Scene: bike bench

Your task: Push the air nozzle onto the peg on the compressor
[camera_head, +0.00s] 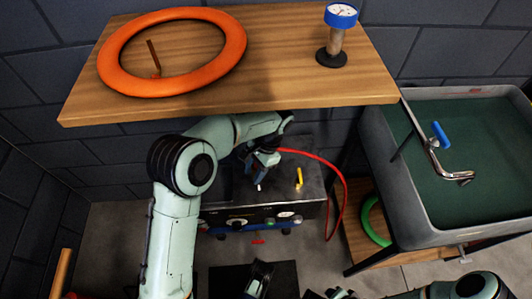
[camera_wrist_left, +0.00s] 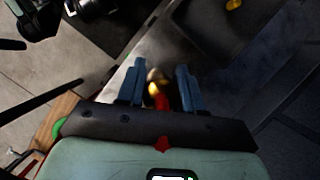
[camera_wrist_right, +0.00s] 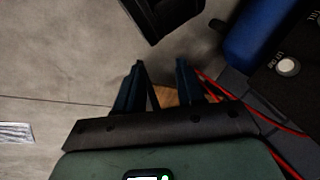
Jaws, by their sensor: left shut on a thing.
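The compressor (camera_head: 232,205) is a dark box with a front panel, standing on the floor below the shelf. A yellow peg (camera_head: 299,178) stands up from its top; it also shows at the top edge of the left wrist view (camera_wrist_left: 234,4). My left gripper (camera_head: 262,168) is shut on the air nozzle (camera_wrist_left: 155,82), above the compressor top and left of the peg, apart from it. The nozzle's tip looks pale, and the red hose (camera_head: 325,165) runs from it to the right. My right gripper (camera_wrist_right: 158,82) is open and empty, low in front of the compressor.
A wooden shelf (camera_head: 290,60) holds an orange ring (camera_head: 120,80) and a blue-rimmed gauge (camera_head: 341,16) above my left arm. A grey sink (camera_head: 400,215) with a blue-handled tap (camera_head: 440,135) stands right. A green ring (camera_head: 372,222) lies on a low wooden board.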

